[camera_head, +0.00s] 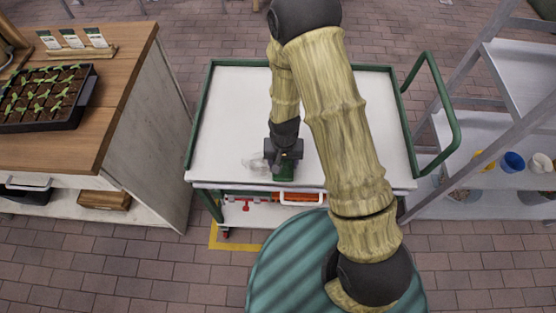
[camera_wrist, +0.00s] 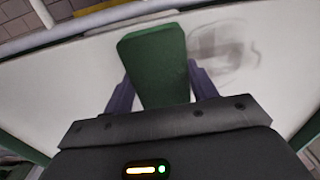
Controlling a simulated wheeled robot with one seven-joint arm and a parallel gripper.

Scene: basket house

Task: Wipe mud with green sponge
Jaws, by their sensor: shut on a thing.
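My gripper (camera_head: 284,165) is over the white top of the green-framed cart (camera_head: 235,110), near its front edge. It is shut on the green sponge (camera_wrist: 155,65), whose sides lie between the two fingers in the wrist view. In the head view the sponge (camera_head: 284,174) shows low under the gripper, at or close to the cart top; I cannot tell whether it touches. A faint grey mud smear (camera_wrist: 222,48) lies on the white top just right of the sponge in the wrist view. In the head view the smear (camera_head: 255,163) is just left of the gripper.
A wooden bench (camera_head: 130,80) with a seedling tray (camera_head: 45,98) stands to the left. A grey metal shelf (camera_head: 480,125) with several small pots stands to the right. The cart's green handle (camera_head: 457,130) rises at its right side. The rest of the visible cart top is clear.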

